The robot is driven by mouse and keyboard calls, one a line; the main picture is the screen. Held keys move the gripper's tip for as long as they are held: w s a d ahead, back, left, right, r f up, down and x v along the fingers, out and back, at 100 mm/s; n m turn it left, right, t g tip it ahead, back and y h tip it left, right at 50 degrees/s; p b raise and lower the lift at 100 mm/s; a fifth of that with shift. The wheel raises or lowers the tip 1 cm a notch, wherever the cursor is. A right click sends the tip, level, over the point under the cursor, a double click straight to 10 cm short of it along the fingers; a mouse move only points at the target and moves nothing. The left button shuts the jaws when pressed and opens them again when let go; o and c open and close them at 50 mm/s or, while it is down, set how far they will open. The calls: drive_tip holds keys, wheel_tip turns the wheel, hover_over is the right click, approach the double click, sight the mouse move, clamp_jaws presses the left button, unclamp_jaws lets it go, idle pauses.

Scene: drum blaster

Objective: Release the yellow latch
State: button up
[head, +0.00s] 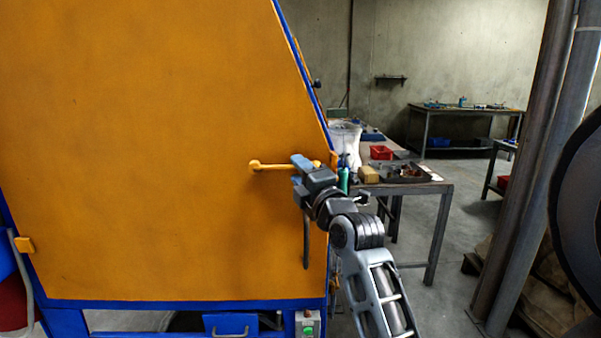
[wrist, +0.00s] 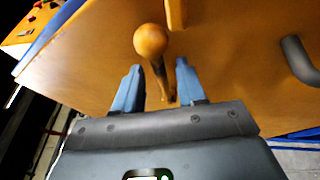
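The yellow latch (head: 272,167) is a thin bar with a rounded end, lying about level across the right side of the orange machine panel. In the wrist view the latch's round knob (wrist: 151,41) stands beyond my fingertips and its shaft runs back between them. My gripper (head: 300,172) is at the right part of the latch. In the wrist view its two blue fingers (wrist: 158,84) are apart, one on each side of the latch, with visible gaps. The latch's right end is partly hidden behind my gripper in the head view.
The orange panel (head: 150,130) with blue edges fills the left. A dark handle (head: 306,245) hangs below my gripper; it also shows at the right of the wrist view (wrist: 297,60). A cluttered workbench (head: 430,188) stands behind, right. A pillar (head: 525,170) stands further right.

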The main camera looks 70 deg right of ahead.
clamp_jaws()
idle(0.4)
